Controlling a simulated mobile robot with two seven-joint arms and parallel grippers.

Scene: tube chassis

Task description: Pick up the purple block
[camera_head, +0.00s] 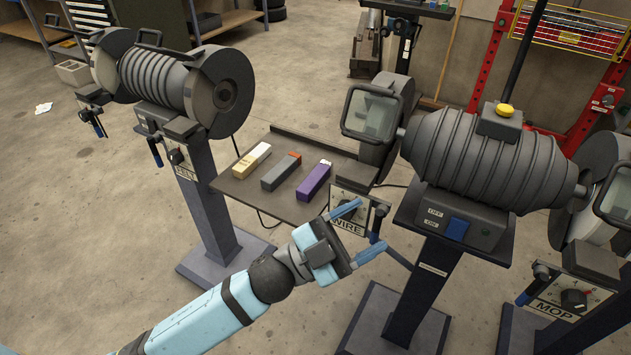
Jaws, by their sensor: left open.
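The purple block (314,181) lies on a dark flat tray (233,187) between two grinding machines. It has a pale end and is the rightmost of three blocks. My left gripper (365,229) has two blue fingers spread apart with nothing between them. It is in front of the tray, below and to the right of the purple block, and does not touch it in this view. The gripper overlaps the view of the WIRE panel. My right gripper is not in view.
A grey block with a red end (281,172) and a yellow-white block (250,161) lie left of the purple one. The left grinder (160,75) and right grinder (480,160) flank the tray on pedestals. The WIRE panel (350,212) stands near the gripper.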

